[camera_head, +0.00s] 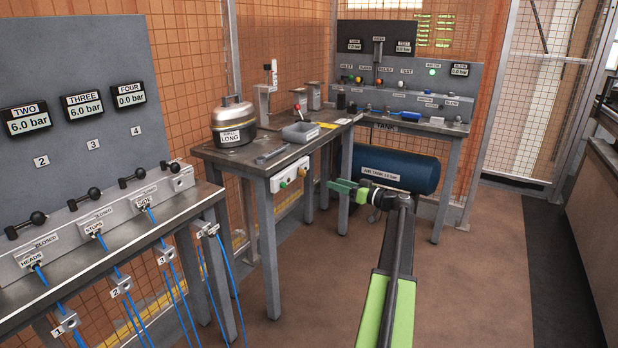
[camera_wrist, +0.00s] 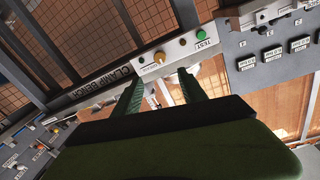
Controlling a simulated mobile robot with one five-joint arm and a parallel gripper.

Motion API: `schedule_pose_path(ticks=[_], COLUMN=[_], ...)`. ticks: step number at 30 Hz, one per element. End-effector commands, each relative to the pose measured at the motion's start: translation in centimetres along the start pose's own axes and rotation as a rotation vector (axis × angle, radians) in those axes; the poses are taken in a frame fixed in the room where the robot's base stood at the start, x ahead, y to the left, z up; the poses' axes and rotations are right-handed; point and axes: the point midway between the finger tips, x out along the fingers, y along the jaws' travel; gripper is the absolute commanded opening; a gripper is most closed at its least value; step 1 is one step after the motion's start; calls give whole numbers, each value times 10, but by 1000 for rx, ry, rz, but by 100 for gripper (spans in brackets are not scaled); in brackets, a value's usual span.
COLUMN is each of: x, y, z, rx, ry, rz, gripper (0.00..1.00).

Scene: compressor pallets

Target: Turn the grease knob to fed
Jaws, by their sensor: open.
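In the head view the box (camera_head: 291,176) hangs under the bench's front edge. The head view shows my gripper (camera_head: 346,188) right of the box.
A blue air tank (camera_head: 410,171) lies under the back bench. A valve bench (camera_head: 100,225) with blue hoses stands at left. The floor at right is clear.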

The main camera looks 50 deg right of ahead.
Motion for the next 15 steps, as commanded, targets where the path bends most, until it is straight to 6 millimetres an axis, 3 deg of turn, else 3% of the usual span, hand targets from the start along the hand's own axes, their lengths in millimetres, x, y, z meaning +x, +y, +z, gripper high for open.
schedule_pose_path(ticks=[9, 15], x=[83, 120], y=[1, 1], z=[0, 0], rx=[1, 1], ry=[-2, -1], rz=[-3, -1], gripper=[49, 49])
